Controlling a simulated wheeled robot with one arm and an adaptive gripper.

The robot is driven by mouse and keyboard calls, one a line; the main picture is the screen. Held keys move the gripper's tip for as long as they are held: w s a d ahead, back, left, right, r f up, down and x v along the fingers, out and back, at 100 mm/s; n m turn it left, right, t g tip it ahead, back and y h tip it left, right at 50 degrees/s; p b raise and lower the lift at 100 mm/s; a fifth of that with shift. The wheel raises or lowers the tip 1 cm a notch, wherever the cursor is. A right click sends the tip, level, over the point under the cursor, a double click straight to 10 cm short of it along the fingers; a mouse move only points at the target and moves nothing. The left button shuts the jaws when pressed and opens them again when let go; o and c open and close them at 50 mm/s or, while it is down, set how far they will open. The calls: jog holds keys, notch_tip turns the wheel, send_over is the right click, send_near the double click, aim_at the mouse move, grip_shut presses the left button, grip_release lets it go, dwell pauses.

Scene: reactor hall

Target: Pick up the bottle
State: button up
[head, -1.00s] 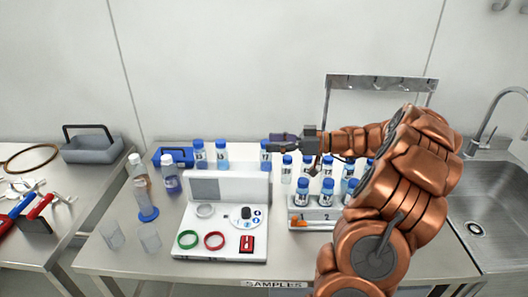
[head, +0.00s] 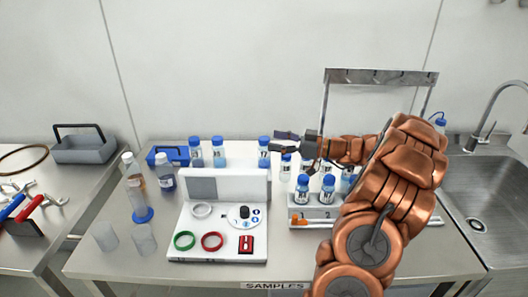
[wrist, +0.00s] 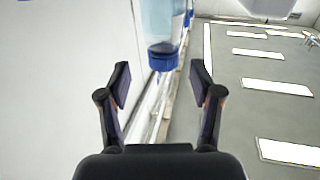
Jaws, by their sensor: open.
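Several small clear bottles with blue caps stand on the steel table, and the frames do not show which one is meant. One bottle (head: 264,153) stands upright behind the white panel, just left of my gripper (head: 277,142). My gripper points left, near cap height. In the wrist view a blue-capped bottle (wrist: 162,18) with pale blue contents appears upside down ahead of my gripper (wrist: 160,80). Its cap lies across the gap between the fingertips, beyond them. The fingers are open and empty. The far end of this bottle is cut off by the frame.
A white panel (head: 257,184) with rings and a dial stands in front. A bottle rack (head: 310,213) is at right, partly behind my arm. More bottles (head: 218,153) and a blue box (head: 167,155) are at back left. A metal frame (head: 380,77) and a sink (head: 477,200) are right.

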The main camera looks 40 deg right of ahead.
aim_at(264, 138)
jog(key=p+x, duration=0.1)
jog(key=x, duration=0.2)
jog(key=shift+a+r+p, duration=0.15)
jog(key=shift+a+p, duration=0.05)
jog(key=shift+p, duration=0.2)
jog(key=shift+w+a, duration=0.35)
jog(key=shift+w, duration=0.05)
grip_shut()
notch_tip(264, 138, up, 10)
jog(key=b, duration=0.3)
dwell(0.3)
